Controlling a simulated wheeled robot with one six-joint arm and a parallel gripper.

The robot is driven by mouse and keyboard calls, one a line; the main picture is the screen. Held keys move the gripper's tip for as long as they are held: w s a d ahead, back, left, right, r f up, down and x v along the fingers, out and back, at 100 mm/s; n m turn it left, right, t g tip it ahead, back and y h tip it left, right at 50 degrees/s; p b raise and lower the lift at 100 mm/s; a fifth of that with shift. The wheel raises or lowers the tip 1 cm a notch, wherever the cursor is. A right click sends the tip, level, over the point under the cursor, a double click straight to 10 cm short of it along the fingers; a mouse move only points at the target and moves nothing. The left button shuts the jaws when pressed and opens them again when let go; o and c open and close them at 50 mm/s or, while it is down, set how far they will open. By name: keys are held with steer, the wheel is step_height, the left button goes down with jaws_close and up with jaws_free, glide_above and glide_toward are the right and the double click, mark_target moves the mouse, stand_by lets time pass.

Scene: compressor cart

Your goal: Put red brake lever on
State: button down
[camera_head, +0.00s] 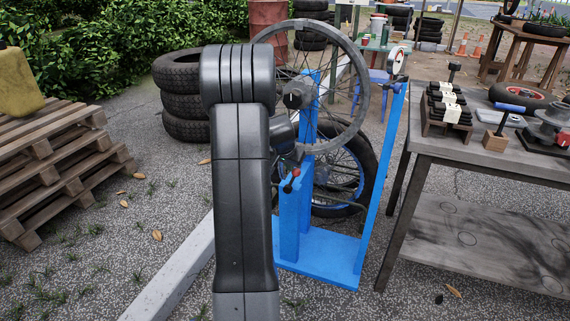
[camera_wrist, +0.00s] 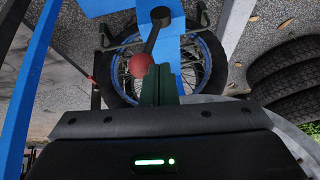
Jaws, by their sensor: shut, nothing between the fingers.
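The brake lever has a red ball knob (camera_wrist: 140,65) on a dark rod, which runs up to a dark pivot on the blue wheel stand (camera_wrist: 188,50) in the wrist view. In the head view the red knob (camera_head: 296,172) shows low on the blue stand (camera_head: 323,255), just right of my arm. My gripper (camera_wrist: 160,72) is shut and empty, its dark green fingertips close beside the knob, on its right in the wrist view. I cannot tell whether they touch it. In the head view my arm hides part of the lever and stand.
A spoked wheel (camera_head: 358,92) is mounted high on the stand, with a tyred wheel (camera_head: 366,165) behind it. A grey workbench (camera_head: 430,148) with tools stands right. Stacked tyres (camera_head: 180,100) and wooden pallets (camera_head: 60,160) are left. Paving between pallets and stand is mostly open.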

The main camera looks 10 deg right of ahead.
mark_target(299, 173)
steer(key=shift+s+d+f, duration=0.25)
steer(key=shift+s+d, duration=0.5)
steer(key=shift+d, duration=0.25)
steer(key=shift+s+d+f, duration=0.1)
steer(key=shift+s+d, duration=0.05)
steer(key=shift+s+d+f, duration=0.15)
steer(key=shift+s+d, duration=0.05)
steer(key=shift+s, duration=0.05)
